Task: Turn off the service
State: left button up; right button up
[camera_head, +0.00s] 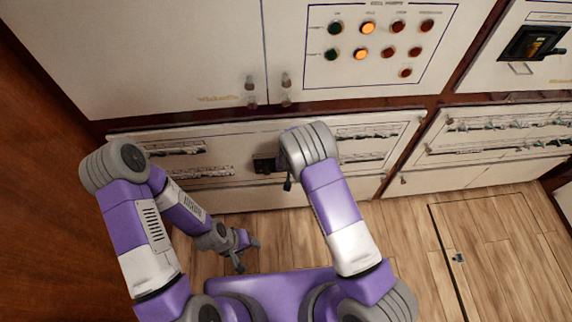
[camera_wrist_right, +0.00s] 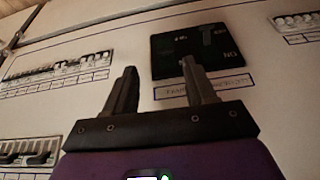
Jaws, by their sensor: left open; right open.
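A black switch plate (camera_wrist_right: 166,62) with faint pale lettering sits in the white panel in the right wrist view. A label strip (camera_wrist_right: 215,86) below it is too blurred to read. A dark block (camera_head: 264,165) at the lower panel's middle in the head view appears to be the same plate. My right gripper (camera_wrist_right: 158,78) is open and empty, facing the panel; one finger overlaps the plate in the picture, and contact cannot be told. In the head view my right wrist hides most of that gripper. My left gripper (camera_head: 242,253) is open and empty, low above the floor.
Breaker rows (camera_wrist_right: 62,69) flank the black plate. Above the lower panel is a board with orange and red lamps (camera_head: 367,28). Another breaker panel (camera_head: 500,135) stands at right, below a black switch (camera_head: 532,43). Wooden floor (camera_head: 400,225) is open at the right; a brown wall (camera_head: 45,170) is at left.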

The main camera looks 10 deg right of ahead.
jog(key=w+b+x, duration=0.1)
jog(key=b+x, duration=0.1)
jog(key=x, duration=0.5)
jog(key=shift+w+a, duration=0.2)
jog(key=shift+a, duration=0.15)
jog(key=shift+r, duration=0.1)
grip_shut()
jog(key=shift+s, duration=0.1)
